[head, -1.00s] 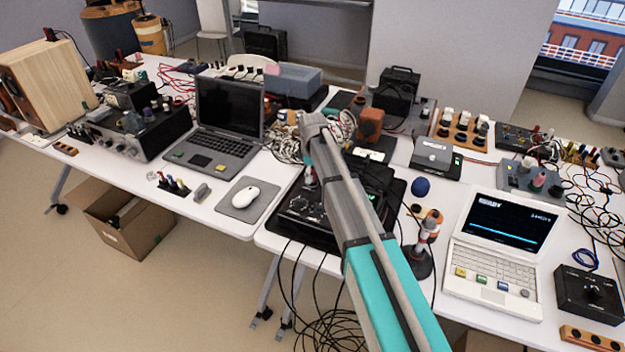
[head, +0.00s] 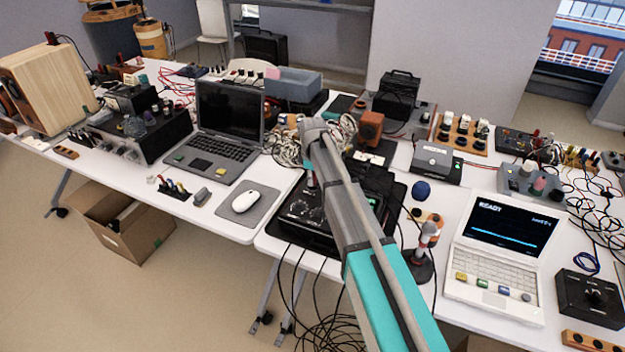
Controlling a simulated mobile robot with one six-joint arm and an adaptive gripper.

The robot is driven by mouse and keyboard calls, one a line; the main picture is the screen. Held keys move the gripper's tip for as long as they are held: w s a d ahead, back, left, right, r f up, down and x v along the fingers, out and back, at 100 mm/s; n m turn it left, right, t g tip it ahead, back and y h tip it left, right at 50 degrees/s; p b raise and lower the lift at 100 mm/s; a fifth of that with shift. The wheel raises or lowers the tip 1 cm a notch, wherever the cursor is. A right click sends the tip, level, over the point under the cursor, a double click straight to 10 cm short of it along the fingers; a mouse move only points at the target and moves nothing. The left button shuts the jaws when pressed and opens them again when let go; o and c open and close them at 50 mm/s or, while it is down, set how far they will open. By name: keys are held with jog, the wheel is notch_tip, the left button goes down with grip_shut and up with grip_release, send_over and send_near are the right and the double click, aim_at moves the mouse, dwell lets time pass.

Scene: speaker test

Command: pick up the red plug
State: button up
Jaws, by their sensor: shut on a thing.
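My arm reaches away from the lower right over a black case on the near table, and its far end bends down there. The fingers of my gripper are hidden behind my own arm, so what they hold does not show. I cannot make out a red plug for certain. A small red piece (head: 51,38) stands on top of the wooden speaker box (head: 45,85) at far left. A small pink-red knob or plug (head: 540,185) stands on a grey box (head: 517,182) at right.
A dark laptop (head: 225,150), a mouse (head: 243,201) and a black amplifier (head: 160,135) are on the left table. A white laptop (head: 497,283), a blue ball (head: 421,191) and loose cables (head: 590,200) crowd the right one. A cardboard box (head: 140,235) is on the floor.

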grip_shut()
jog(key=shift+r, duration=0.2)
notch_tip(320, 180, up, 3)
jog(key=p, duration=0.3)
jog(key=s+d+r+p, duration=0.2)
jog(key=s+r+p, duration=0.7)
jog(key=s, duration=0.4)
jog(key=shift+s+d+r+p, duration=0.3)
jog(key=shift+s+p, duration=0.1)
jog(key=shift+p, duration=0.15)
